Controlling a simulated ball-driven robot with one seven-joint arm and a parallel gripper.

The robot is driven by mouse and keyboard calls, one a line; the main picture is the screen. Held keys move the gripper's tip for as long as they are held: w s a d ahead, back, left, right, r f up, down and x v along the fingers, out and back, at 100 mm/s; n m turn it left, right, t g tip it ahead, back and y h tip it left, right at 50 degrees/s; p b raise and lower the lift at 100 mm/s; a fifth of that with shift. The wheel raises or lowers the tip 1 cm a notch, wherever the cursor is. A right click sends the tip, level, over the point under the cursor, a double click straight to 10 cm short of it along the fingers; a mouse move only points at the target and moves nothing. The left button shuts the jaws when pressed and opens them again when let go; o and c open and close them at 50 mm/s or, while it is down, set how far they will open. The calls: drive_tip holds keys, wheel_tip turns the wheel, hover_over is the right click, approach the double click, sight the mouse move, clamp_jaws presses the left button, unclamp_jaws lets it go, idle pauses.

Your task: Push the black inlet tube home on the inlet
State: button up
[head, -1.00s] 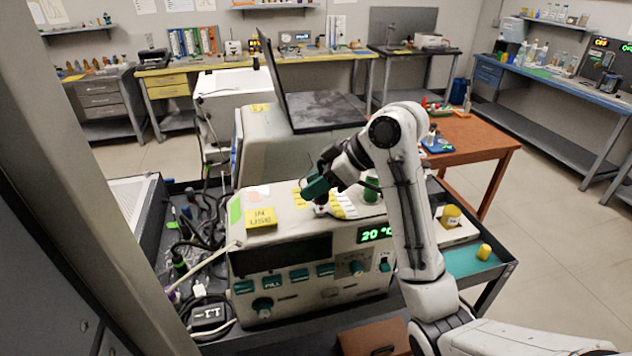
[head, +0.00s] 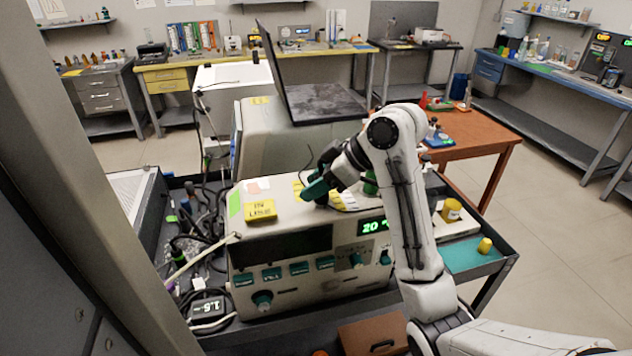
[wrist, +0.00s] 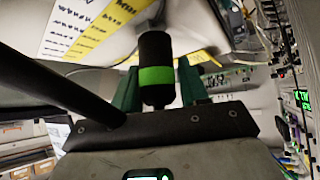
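My gripper (head: 316,188) is over the top of the beige instrument (head: 290,232), near its yellow-striped label. In the wrist view its teal fingers (wrist: 160,92) stand on either side of a black cylindrical piece with a bright green band (wrist: 156,77), which I take to be the end of the black inlet tube; they appear shut on it. A thin dark line arches beside the gripper in the head view. The inlet itself cannot be made out, and I cannot tell whether the tube end touches it.
A yellow block with writing (head: 261,210) lies on the instrument's top left. A laptop (head: 318,105) stands open behind. Cables crowd the cart's left side. A yellow-capped jar (head: 451,211) and a small yellow piece (head: 485,245) are at the right. A thick black rod (wrist: 55,82) crosses the wrist view.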

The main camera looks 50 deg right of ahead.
drive_tip(key=o, duration=0.4)
drive_tip(key=shift+r, duration=0.15)
drive_tip(key=p+v, duration=0.1)
drive_tip(key=v, duration=0.9)
drive_tip(key=shift+s+d+r+p, duration=0.15)
drive_tip(key=shift+s+p, duration=0.15)
drive_tip(key=shift+p, duration=0.05)
